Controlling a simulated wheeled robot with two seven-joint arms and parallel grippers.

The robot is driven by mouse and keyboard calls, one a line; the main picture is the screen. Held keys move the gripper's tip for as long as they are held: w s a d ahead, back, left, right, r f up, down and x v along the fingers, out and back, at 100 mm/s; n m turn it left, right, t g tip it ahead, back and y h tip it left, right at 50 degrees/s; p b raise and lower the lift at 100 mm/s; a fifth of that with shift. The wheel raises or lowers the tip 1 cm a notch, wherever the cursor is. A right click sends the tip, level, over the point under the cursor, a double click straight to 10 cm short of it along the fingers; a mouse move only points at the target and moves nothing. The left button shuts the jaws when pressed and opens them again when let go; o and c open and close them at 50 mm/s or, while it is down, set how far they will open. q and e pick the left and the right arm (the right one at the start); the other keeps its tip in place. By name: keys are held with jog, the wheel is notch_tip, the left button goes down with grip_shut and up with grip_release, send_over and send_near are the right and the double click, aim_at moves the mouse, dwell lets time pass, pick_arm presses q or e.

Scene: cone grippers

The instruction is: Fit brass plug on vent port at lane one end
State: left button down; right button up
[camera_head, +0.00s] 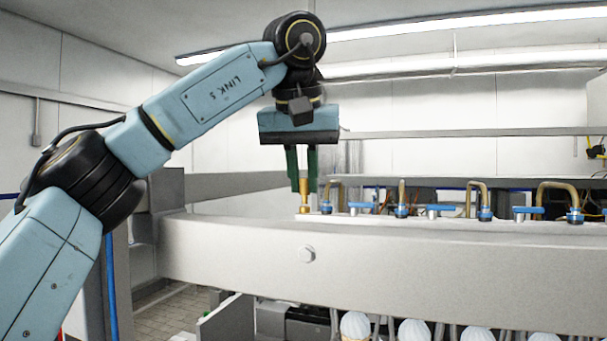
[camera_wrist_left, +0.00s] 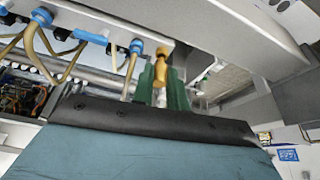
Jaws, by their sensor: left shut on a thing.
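My left gripper (camera_head: 307,186) points straight down with its green fingers shut on the brass plug (camera_head: 304,192). The plug is upright, at the left end of the row of blue fittings on the pale beam. Its lower end is at a small brass-coloured piece (camera_head: 303,210) on the beam's top, which looks like the vent port. I cannot tell whether the plug is seated or only touching. In the left wrist view, the plug (camera_wrist_left: 162,62) stands between the green fingers (camera_wrist_left: 163,90), its tip close to the beam. My right gripper is in neither view.
The pale beam (camera_head: 420,255) spans the front. Blue valves (camera_head: 440,209) and tan hoses (camera_head: 478,190) line its top to the right of my gripper. White ribbed domes (camera_head: 415,329) hang below. The space left of the gripper above the beam is free.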

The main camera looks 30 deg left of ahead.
pick_arm(q)
jog(key=shift+f+b, duration=0.35)
jog(key=shift+f, duration=0.35)
dwell(0.6)
jog(key=c, duration=1.3)
grip_release()
jog(key=shift+o, duration=1.3)
jog(key=shift+s+a, duration=0.1)
jog(key=shift+a, duration=0.1)
jog(key=shift+d, duration=0.1)
